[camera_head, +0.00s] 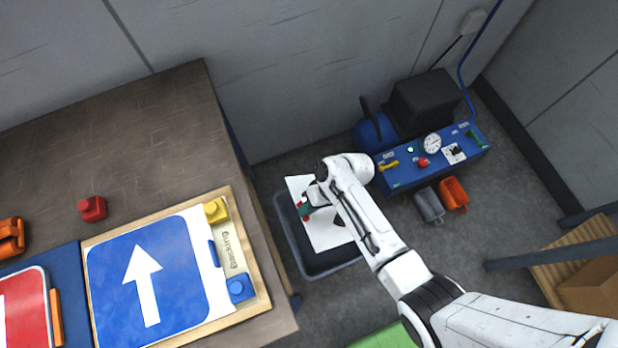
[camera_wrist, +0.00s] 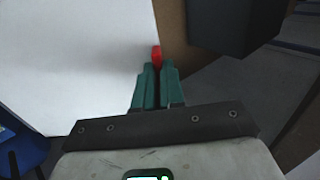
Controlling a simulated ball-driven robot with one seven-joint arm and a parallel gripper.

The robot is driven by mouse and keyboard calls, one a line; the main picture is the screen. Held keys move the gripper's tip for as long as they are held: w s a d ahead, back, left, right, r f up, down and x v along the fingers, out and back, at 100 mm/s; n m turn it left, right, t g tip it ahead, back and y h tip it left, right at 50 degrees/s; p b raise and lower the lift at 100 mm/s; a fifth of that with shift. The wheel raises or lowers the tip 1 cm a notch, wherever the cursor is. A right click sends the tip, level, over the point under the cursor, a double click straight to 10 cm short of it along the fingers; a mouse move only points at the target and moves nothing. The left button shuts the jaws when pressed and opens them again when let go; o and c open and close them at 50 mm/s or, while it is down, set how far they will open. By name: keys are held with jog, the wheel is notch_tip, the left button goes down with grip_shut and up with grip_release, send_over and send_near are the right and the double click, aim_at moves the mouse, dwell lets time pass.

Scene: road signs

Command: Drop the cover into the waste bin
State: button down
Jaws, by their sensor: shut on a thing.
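The cover (camera_head: 328,232) is a thin white sheet. It hangs over the waste bin (camera_head: 289,238), a dark open-topped tub on the floor beside the bench. My gripper (camera_head: 304,211) is above the bin, its green fingers shut on a small red tab at the sheet's edge. In the wrist view the red tab (camera_wrist: 156,54) sticks out between the fingertips (camera_wrist: 157,72). The white cover (camera_wrist: 75,55) fills the left of that view. My arm hides part of the sheet and bin in the head view.
The workbench (camera_head: 120,130) stands left of the bin, with a blue arrow sign (camera_head: 180,265) in a wooden frame (camera_head: 262,290). A blue compressor (camera_head: 405,178) and grey and orange small bins (camera_head: 454,194) stand to the right. A wall is behind.

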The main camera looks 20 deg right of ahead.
notch_tip(320, 180, down, 16)
jog(key=b, duration=1.4)
jog(key=shift+c, duration=1.8)
grip_release()
notch_tip(320, 180, up, 10)
jog(key=p, duration=0.9)
